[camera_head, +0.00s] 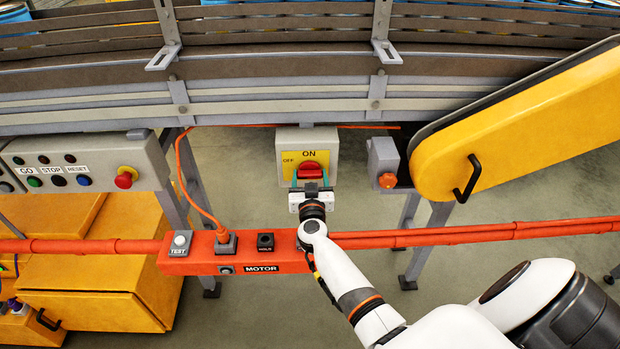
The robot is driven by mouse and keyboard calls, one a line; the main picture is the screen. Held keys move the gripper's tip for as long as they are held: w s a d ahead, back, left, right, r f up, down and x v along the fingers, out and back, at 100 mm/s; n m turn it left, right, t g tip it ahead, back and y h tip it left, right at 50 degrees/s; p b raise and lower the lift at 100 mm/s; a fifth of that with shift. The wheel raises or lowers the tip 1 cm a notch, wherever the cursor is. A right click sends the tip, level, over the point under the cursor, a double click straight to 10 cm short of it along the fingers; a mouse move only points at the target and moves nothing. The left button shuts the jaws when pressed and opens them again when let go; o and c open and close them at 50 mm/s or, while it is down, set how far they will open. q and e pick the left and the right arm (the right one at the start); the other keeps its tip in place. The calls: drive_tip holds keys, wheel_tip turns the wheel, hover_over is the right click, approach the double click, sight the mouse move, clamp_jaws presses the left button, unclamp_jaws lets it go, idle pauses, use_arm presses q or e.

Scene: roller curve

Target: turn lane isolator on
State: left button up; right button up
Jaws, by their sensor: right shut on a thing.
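The lane isolator (287,143) is a light grey box with a yellow plate marked ON at the top and OFF at the left. Its red handle (309,169) sits at the middle of the plate. My right gripper (310,183) is shut on the red handle, its fingers either side of it; the exact grip is partly hidden by the gripper body. The handle's exact angle is hard to tell. My left gripper is not in view.
An orange bar marked MOTOR (205,263) crosses below the isolator, under my right wrist. A grey panel with buttons (85,160) is at left. A yellow guard (530,120) is at right. The roller conveyor (270,60) runs above.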

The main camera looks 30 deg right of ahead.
drive_tip(key=shift+m, duration=0.3)
drive_tip(key=m+p, duration=0.1)
drive_tip(key=m, duration=0.5)
drive_tip(key=shift+f, duration=0.1)
drive_tip(key=m, duration=0.7)
drive_tip(key=shift+f, duration=0.1)
drive_tip(key=shift+m+b, duration=0.65)
drive_tip(key=shift+m, duration=1.75)
drive_tip(key=o, duration=1)
drive_tip(key=shift+s, duration=0.1)
